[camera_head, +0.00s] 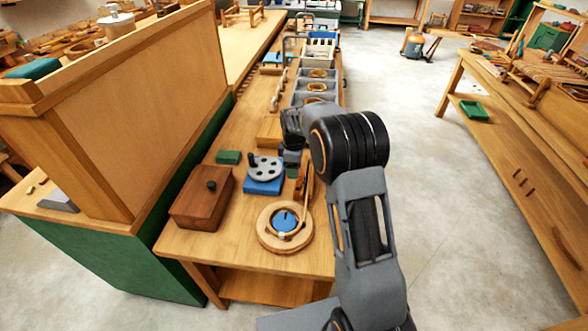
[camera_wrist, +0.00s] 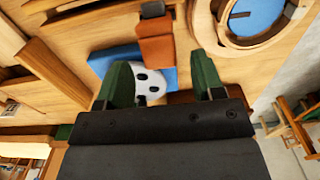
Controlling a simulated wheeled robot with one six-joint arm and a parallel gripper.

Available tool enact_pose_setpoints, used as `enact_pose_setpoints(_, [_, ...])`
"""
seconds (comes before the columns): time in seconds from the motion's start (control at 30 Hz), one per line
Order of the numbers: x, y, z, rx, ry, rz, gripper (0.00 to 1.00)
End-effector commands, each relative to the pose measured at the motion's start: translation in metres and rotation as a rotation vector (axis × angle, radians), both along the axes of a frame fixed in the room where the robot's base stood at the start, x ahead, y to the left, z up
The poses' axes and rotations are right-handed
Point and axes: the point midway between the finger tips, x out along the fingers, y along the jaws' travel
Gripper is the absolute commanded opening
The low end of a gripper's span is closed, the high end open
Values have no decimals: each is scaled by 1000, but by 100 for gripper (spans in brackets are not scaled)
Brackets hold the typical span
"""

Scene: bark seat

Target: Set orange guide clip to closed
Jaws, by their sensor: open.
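An orange-brown block (camera_wrist: 157,47), which looks like the orange guide clip, shows in the wrist view just beyond and between my fingers. A dark piece (camera_wrist: 152,9) sits at its far end. In the head view an orange-brown strip (camera_head: 309,183) beside my gripper may be the same part; my arm partly hides that area. I cannot tell the clip's setting. My gripper (camera_wrist: 163,72) has its two green fingers spread, with no object clearly held between them. In the head view my gripper (camera_head: 292,165) is low over the bench, right of the grey disc.
A grey disc with holes (camera_head: 265,168) sits on a blue base (camera_head: 262,187). A round wooden ring (camera_head: 266,238) with a blue centre (camera_head: 284,221) lies near the bench's front edge. A brown box (camera_head: 202,197) and a green block (camera_head: 228,157) stand left. Grey trays (camera_head: 316,87) line the back.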

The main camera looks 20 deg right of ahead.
Motion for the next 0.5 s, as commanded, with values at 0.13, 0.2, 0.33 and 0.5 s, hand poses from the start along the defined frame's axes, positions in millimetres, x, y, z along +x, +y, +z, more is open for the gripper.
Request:
enact_pose_setpoints(0.13, [0, 0, -10, 0, 0, 0, 62])
enact_pose_setpoints(0.2, [0, 0, -13, 0, 0, 0, 62])
enact_pose_setpoints(0.33, [0, 0, -15, 0, -1, 0, 62])
enact_pose_setpoints(0.5, [0, 0, -15, 0, -1, 0, 62])
